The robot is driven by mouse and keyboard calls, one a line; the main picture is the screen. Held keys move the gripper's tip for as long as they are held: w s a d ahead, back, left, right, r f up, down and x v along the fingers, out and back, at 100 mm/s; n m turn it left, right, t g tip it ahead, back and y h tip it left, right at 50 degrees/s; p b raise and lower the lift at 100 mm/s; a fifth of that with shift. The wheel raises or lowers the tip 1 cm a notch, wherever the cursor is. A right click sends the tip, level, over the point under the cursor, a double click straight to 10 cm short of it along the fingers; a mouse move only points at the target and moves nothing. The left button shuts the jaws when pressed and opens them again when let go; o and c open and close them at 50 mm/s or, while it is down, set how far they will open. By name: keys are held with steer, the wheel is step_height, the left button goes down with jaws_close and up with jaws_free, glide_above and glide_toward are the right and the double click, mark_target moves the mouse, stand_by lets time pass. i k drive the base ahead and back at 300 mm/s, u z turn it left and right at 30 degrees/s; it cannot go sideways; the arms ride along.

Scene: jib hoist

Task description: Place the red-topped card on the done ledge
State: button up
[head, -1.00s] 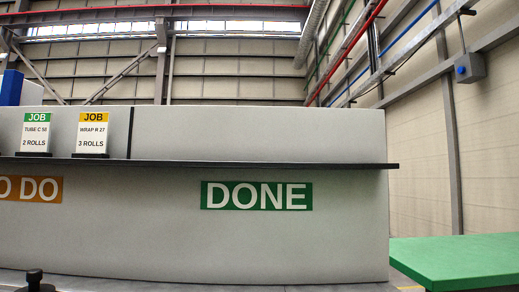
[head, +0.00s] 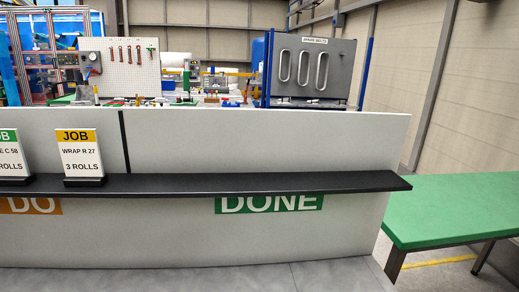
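The done ledge (head: 260,187) is the right part of a dark shelf on a pale panel. A green DONE sign (head: 269,203) is just below it, its top hidden by the shelf edge. This part of the shelf is bare. No red-topped card shows in the head view. A yellow-topped job card (head: 81,151) reading WRAP R 27 stands upright in a dark base left of the black divider (head: 125,142). A green-topped card (head: 10,155) stands left of it, cut off by the picture edge. My gripper is not in view.
A green-topped bench (head: 455,208) stands to the right of the panel. Behind the panel are a pegboard (head: 118,65) with tools and a dark spare-belts cabinet (head: 313,70). Grey floor (head: 200,280) lies clear in front.

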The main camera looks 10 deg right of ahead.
mark_target(275, 181)
steer(key=i, duration=1.15)
steer(key=z, duration=0.05)
